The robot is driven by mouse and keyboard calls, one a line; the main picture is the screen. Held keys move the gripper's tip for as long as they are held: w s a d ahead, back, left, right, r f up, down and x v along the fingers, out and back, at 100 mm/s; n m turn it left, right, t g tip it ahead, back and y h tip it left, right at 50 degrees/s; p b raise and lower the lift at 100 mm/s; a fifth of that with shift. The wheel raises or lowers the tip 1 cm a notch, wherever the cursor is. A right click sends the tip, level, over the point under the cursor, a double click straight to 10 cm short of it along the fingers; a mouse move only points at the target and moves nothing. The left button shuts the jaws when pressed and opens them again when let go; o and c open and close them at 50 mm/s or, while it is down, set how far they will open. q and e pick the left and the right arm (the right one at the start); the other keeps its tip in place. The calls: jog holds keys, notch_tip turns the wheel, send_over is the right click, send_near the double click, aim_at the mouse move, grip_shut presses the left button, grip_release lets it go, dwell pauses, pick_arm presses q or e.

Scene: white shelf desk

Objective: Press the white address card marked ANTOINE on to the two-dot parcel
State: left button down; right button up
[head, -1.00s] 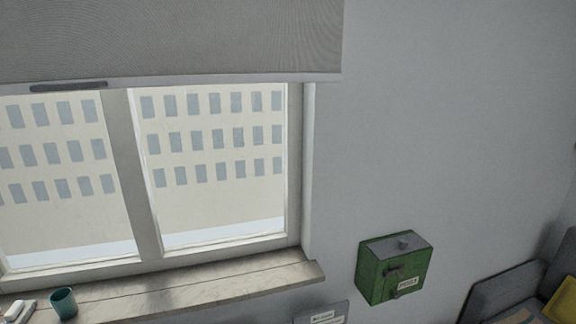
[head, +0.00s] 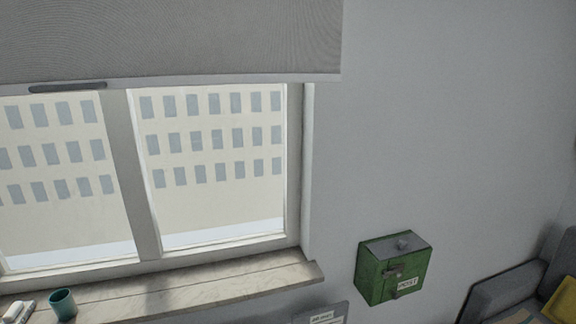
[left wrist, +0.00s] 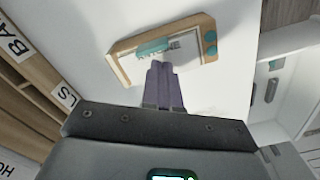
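In the left wrist view, a tan-edged, parcel-like object (left wrist: 121,67) lies on a white surface, with two teal dots (left wrist: 210,44) at its right end. A white card (left wrist: 185,49) with dark lettering lies over its middle; the lettering is too blurred to read in full. A teal piece (left wrist: 152,47) covers part of the card. My left gripper (left wrist: 160,65) has purple fingers side by side, with no clear gap, at the card's near edge. I cannot tell whether they touch it. My right gripper is in neither view, and the head view shows neither gripper.
The left wrist view shows wooden compartments with lettered labels (left wrist: 68,96) at left and a white surface (left wrist: 100,30). The head view shows a window sill (head: 190,287), a teal cup (head: 63,304) and a green wall box marked POST (head: 375,277).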

pick_arm(q)
jog(key=shift+f+b, duration=0.4)
jog(key=shift+f, duration=0.2)
dwell(0.4)
jog(key=shift+r, duration=0.1)
dwell(0.6)
notch_tip(320, 180, up, 8)
jog(key=p, duration=0.8)
jog(key=shift+p, duration=0.4)
